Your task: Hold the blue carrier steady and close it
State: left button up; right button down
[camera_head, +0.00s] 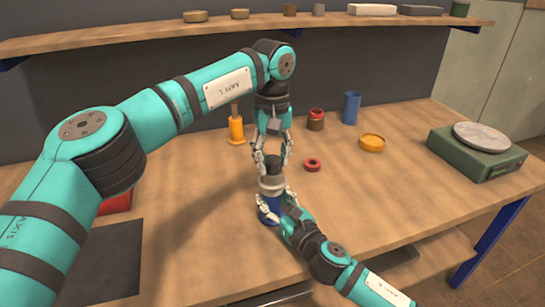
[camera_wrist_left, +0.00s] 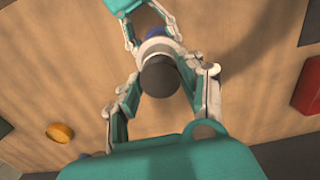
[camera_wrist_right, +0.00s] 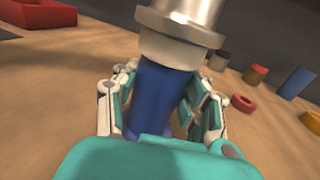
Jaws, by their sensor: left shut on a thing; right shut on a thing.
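The blue carrier (camera_head: 266,210) stands upright on the wooden bench; in the right wrist view its blue body (camera_wrist_right: 158,95) rises to a white neck. A silver lid (camera_wrist_right: 185,18) with a dark knob (camera_wrist_left: 160,77) sits on top. Whether the lid is fully seated, I cannot tell. My left gripper (camera_head: 272,161) points down from above, shut on the dark knob, with a finger on each side in the left wrist view. My right gripper (camera_head: 278,211) reaches in low from the front right and is shut on the blue body, fingers on both sides.
A red ring (camera_head: 312,165), a red-topped jar (camera_head: 315,121), a blue cup (camera_head: 351,107) and a yellow dish (camera_head: 372,142) stand to the right. A green instrument (camera_head: 470,158) stands far right; a dark mat (camera_head: 105,265) lies at left.

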pick_arm(q)
jog(key=m, duration=0.9)
jog(key=shift+a+m, duration=0.1)
jog(key=shift+m, duration=0.3)
jog(key=o, duration=0.9)
jog(key=shift+r, duration=2.25)
jog(key=shift+c, duration=0.3)
